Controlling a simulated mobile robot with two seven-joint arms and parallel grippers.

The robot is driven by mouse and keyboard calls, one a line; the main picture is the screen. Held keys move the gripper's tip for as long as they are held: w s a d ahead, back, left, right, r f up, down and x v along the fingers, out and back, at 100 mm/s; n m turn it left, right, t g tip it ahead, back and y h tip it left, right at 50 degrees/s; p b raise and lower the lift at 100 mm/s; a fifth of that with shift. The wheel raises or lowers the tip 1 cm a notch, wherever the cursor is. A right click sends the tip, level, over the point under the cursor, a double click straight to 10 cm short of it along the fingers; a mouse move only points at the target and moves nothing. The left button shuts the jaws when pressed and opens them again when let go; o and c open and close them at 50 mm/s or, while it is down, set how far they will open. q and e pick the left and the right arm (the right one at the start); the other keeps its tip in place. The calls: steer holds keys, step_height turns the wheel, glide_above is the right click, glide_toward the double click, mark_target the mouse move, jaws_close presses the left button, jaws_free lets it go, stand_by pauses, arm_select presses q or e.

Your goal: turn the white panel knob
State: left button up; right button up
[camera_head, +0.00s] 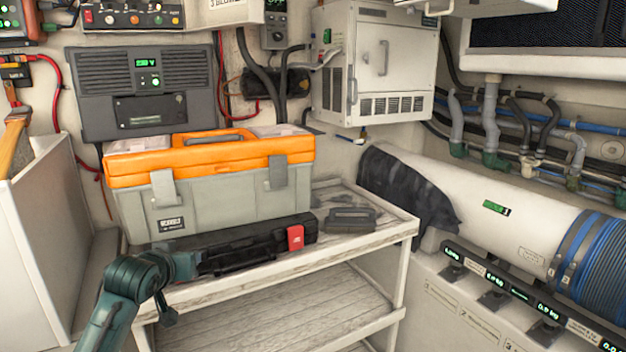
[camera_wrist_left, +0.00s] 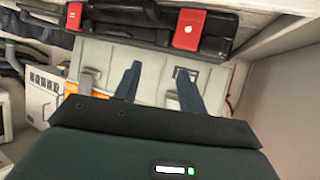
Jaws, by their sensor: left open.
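A control panel (camera_head: 132,17) with a row of small coloured knobs is at the top left of the head view, above the grey wall unit. One pale knob (camera_head: 108,20) shows there, but it is too small to be sure that it is the white panel knob. My left gripper (camera_wrist_left: 158,78) is open and empty in the wrist view, its two dark fingers spread in front of the grey toolbox front. In the head view my left arm is low at the left, near the shelf's front edge, well below the panel. My right gripper is out of view.
An orange-lidded toolbox (camera_head: 215,200) and a long black case with a red latch (camera_head: 295,238) sit on the white shelf rack (camera_head: 370,243). A grey wall unit (camera_head: 200,75) hangs behind. A white bin (camera_head: 45,240) stands at left.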

arm_select(q)
steer(key=s+d+f+m+h, duration=0.1)
steer(key=s+d+f, duration=0.2)
steer(key=s+f, duration=0.25)
steer(key=s+d+f+m+g+h, duration=0.1)
steer(key=s+d+f, duration=0.1)
steer(key=s+f, duration=0.35)
steer(key=s+d+f+m, duration=0.1)
steer(key=s+d+f, duration=0.25)
steer(key=f, duration=0.45)
steer(key=s+d+f+h, duration=0.1)
steer(key=s+d+f, duration=0.1)
steer(key=s, duration=0.7)
steer(key=s+d+f+m+g+h, duration=0.1)
steer(key=s+f, duration=0.3)
steer(key=s, duration=0.6)
steer(key=shift+d+f+p, duration=0.3)
steer(key=shift+d+p, duration=0.1)
steer(key=shift+d, duration=0.4)
steer(key=shift+s, duration=0.1)
steer(key=shift+c, duration=0.4)
